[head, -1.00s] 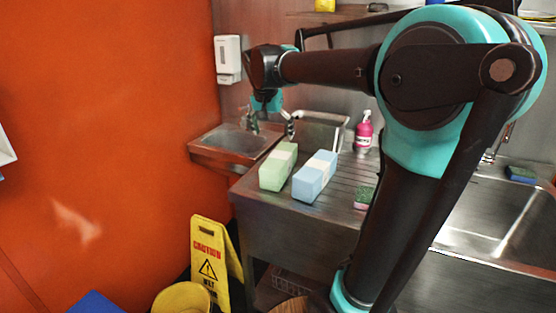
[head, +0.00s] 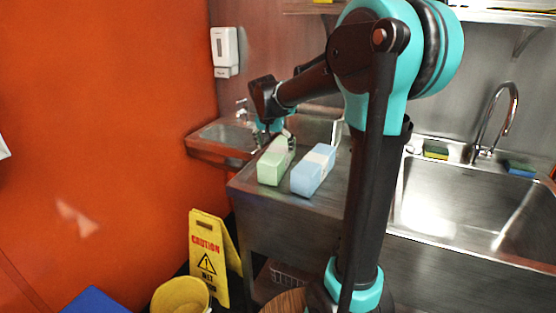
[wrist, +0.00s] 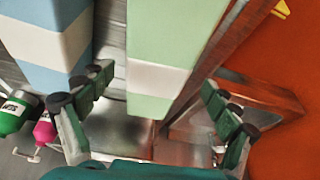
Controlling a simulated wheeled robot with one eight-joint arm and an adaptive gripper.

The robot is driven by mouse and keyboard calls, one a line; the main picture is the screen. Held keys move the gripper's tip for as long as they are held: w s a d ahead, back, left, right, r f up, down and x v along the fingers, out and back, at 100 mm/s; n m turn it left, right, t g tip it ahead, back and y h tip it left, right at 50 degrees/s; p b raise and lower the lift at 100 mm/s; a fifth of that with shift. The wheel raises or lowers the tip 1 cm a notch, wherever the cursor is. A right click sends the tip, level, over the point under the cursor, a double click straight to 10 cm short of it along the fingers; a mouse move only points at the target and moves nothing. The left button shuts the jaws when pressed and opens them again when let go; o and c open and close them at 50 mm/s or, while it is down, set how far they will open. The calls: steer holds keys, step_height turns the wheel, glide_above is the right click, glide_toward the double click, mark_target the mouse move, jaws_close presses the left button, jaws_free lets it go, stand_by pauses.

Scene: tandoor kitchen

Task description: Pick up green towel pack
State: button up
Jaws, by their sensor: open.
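The green towel pack (head: 271,168) is a pale green block with a white band. It lies on the steel counter, near its left edge. In the wrist view the green towel pack (wrist: 163,100) reaches down between the two spread fingers of my gripper (wrist: 160,110). A gap shows on both sides of it. In the head view my gripper (head: 275,140) is at the far end of the pack, open, with its fingers partly hidden by the pack.
A small basin (head: 215,140) is behind left. A large sink (head: 450,205) is at right. A yellow caution sign (head: 207,258) stands on the floor.

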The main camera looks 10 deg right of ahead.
mark_target(277, 149)
steer(key=shift+d+x, duration=0.15)
steer(key=shift+x, duration=1)
steer(key=shift+d+x, duration=0.1)
steer(key=shift+x, duration=1.1)
steer(key=shift+w+r, duration=0.1)
steer(key=shift+r, duration=0.05)
steer(key=c, duration=1.5)
